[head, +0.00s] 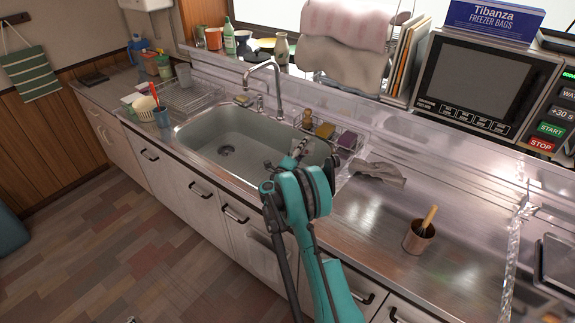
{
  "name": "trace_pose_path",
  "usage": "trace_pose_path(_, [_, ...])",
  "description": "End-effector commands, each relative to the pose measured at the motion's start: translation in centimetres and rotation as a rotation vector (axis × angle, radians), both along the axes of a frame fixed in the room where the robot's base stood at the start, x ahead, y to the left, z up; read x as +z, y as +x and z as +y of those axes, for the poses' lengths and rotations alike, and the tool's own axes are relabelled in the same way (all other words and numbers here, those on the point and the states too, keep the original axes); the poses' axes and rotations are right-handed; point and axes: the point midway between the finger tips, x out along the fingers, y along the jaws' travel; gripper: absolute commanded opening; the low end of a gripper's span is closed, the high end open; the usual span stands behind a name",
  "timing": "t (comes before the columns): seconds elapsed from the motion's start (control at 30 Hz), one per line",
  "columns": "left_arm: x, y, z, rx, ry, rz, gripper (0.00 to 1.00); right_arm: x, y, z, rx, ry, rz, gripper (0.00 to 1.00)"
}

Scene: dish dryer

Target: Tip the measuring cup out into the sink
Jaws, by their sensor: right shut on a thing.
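The sink (222,128) is a pale grey-green basin set in the steel counter, with a dark drain (227,150) on its floor. My right gripper (299,148) is over the right part of the sink, at the end of the teal arm. It is shut on a small pale, see-through thing (289,161), which looks like the measuring cup. My own wrist hides much of it, so its tilt and contents cannot be told. My left gripper is not in view.
The tap (277,85) arches over the back of the sink. Sponges (324,131) stand behind its right rim. A grey cloth (380,173) and a copper cup (418,236) are on the right counter. A dish rack (188,97) stands left.

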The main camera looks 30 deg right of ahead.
Motion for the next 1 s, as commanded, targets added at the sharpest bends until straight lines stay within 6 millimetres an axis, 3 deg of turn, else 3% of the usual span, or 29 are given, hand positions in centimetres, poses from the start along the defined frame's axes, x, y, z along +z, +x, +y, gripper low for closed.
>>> trace_pose_path(1.0, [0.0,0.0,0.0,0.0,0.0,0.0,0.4,1.7,0.2,0.2,0.0,-0.09,0.067,0.16])
